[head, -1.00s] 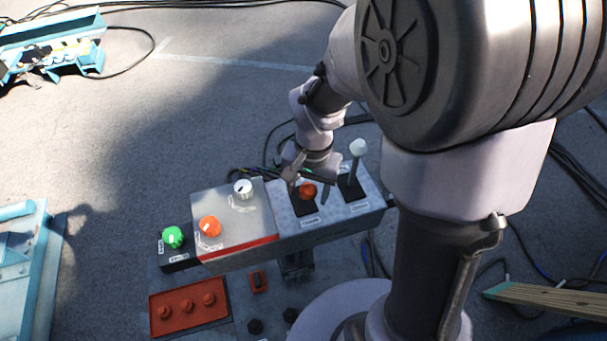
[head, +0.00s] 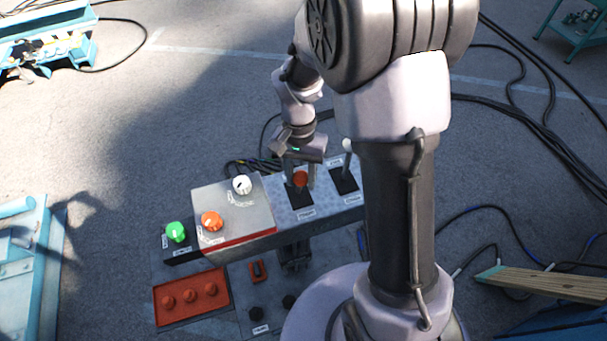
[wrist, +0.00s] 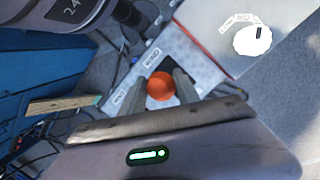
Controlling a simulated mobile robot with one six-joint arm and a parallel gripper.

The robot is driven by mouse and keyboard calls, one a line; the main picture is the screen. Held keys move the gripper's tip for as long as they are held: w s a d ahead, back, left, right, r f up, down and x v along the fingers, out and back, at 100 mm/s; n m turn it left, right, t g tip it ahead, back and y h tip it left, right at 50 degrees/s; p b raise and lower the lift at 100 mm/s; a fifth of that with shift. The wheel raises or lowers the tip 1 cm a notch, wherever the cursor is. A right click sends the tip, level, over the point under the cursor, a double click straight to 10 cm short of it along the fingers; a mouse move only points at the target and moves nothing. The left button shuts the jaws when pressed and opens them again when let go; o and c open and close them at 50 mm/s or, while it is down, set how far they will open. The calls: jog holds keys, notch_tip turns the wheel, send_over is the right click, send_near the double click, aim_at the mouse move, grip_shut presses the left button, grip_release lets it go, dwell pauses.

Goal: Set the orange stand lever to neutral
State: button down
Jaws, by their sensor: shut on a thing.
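The orange stand lever's ball knob (head: 300,178) stands over a black slot plate on the grey panel (head: 322,206) in the head view. My gripper (head: 300,180) comes down on it from above, with a finger on each side. In the wrist view the orange knob (wrist: 161,86) sits between the two grey fingers of my gripper (wrist: 157,90), which are shut on it. The lever's shaft is hidden below the knob, so its exact tilt is hard to tell. A label lies on the panel in front of the slot.
To the left are a white dial (head: 242,185), an orange dial (head: 212,222) and a green knob (head: 176,231). Cables lie behind the panel.

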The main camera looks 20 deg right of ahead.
jog(key=shift+w+r+g+p, duration=0.45)
jog(key=shift+w+g+p, duration=0.05)
jog(key=shift+w+p, duration=0.1)
jog(key=shift+w+f, duration=0.15)
jog(key=shift+w, duration=0.25)
jog(key=shift+w+f+b, duration=0.15)
jog(key=shift+w+b, duration=0.2)
jog(key=shift+b, duration=0.05)
jog(key=shift+s, duration=0.1)
jog(key=c, duration=0.9)
grip_release()
